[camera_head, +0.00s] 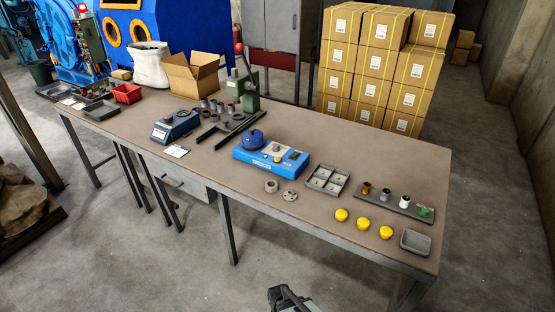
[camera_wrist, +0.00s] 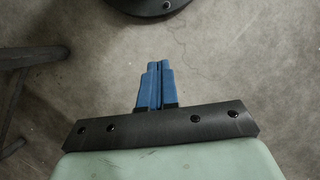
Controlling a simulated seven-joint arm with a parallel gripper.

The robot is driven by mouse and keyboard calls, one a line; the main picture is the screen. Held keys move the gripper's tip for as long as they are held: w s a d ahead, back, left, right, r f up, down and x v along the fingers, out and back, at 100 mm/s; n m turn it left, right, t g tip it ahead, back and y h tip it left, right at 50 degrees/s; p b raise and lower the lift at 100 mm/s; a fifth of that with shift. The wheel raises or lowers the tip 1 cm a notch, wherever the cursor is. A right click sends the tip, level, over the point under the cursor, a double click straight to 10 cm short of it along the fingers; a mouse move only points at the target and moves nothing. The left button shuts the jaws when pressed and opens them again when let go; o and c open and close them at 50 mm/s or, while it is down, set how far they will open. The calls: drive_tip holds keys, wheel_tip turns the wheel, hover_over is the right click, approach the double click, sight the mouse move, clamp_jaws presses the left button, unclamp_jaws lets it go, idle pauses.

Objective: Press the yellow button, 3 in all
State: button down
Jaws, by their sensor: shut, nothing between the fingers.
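Three yellow domed buttons stand in a slanting row near the front edge of the workbench, toward its right end: a left one (camera_head: 341,215), a middle one (camera_head: 363,223) and a right one (camera_head: 386,232). I cannot tell whether any is pushed down. My gripper (camera_wrist: 158,66) has blue fingers that are shut together with nothing between them, seen above bare floor in the wrist view. Part of my arm shows at the bottom edge of the head view, in front of the bench and apart from the buttons. No button shows in the wrist view.
A grey tray (camera_head: 416,242) lies right of the buttons. Behind them are a dark rack (camera_head: 390,202) with small cylinders and a divided tray (camera_head: 325,180). A blue device (camera_head: 259,165) and a flanged disc (camera_head: 290,198) are to the left. The bench's front edge runs close to the buttons.

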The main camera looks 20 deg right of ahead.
drive_tip(key=w+a+r+n+t, duration=0.1)
drive_tip(key=w+a+r+t, duration=0.1)
drive_tip(key=w+a, duration=0.5)
drive_tip(key=w+a+r+n+t+y, duration=0.1)
drive_tip(key=w+a+r+t, duration=0.2)
drive_tip(key=w, duration=0.7)
drive_tip(key=w+a+r+n+t, duration=0.1)
drive_tip(key=w+a+r, duration=0.1)
drive_tip(key=w+a, duration=0.55)
drive_tip(key=w+a+r+t+y, duration=0.3)
drive_tip(key=w+a+r+t, duration=0.1)
drive_tip(key=w+a+r, duration=1.25)
wheel_tip(320, 180, up, 30)
drive_tip(key=m+t, duration=0.3)
drive_tip(key=m, duration=0.6)
hover_over(279, 160)
drive_tip(key=shift+w+d+f+h, duration=0.1)
drive_tip(key=shift+d+h, duration=0.05)
drive_tip(key=shift+h, duration=0.15)
drive_tip(key=shift+f, duration=0.15)
drive_tip(key=shift+f, duration=4.3)
